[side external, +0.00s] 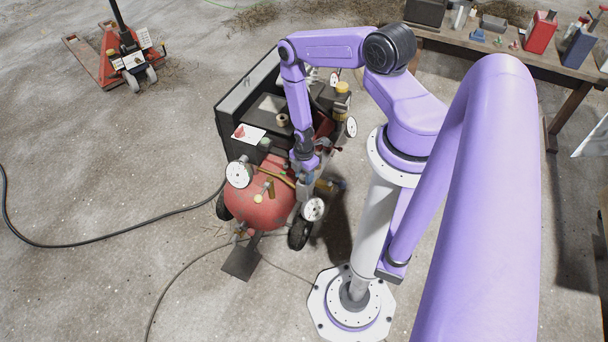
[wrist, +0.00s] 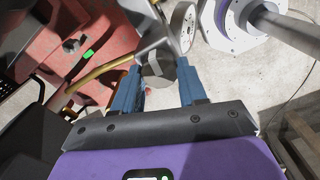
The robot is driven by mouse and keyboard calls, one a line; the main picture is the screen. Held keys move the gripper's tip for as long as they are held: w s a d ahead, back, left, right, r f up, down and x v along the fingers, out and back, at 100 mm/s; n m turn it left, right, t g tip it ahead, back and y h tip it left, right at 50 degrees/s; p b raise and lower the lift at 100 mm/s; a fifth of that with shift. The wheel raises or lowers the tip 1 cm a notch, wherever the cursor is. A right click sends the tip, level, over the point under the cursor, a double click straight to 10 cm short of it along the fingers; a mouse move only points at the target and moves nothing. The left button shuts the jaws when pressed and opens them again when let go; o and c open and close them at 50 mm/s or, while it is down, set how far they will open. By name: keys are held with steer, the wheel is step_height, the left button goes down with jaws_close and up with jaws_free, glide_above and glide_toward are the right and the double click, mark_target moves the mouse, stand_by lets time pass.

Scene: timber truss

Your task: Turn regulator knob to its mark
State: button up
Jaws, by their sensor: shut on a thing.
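The regulator knob (wrist: 161,76) is a dark grey, faceted piece between my two blue fingers in the wrist view. My gripper (wrist: 161,64) is shut on it, with one finger on each side. A white round gauge (wrist: 184,27) sits just beyond the fingertips. A small red spot (wrist: 148,92) shows beside the knob; I cannot tell whether it is the mark. In the side view my gripper (side external: 307,188) reaches down at the right side of the red compressor tank (side external: 262,203). The knob is hidden there by my gripper and the fittings.
Several white gauges stand around the compressor, one at its left (side external: 239,174) and one at its front right (side external: 313,209). A brass-coloured pipe (wrist: 103,71) runs close to my left finger. A workbench (side external: 500,45) stands behind.

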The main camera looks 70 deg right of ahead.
mark_target(304, 177)
steer(key=shift+n, duration=0.9)
steer(key=o, duration=1.1)
steer(key=shift+c, duration=0.2)
steer(key=shift+r, duration=0.1)
step_height(304, 177, up, 17)
steer(key=shift+r, duration=0.15)
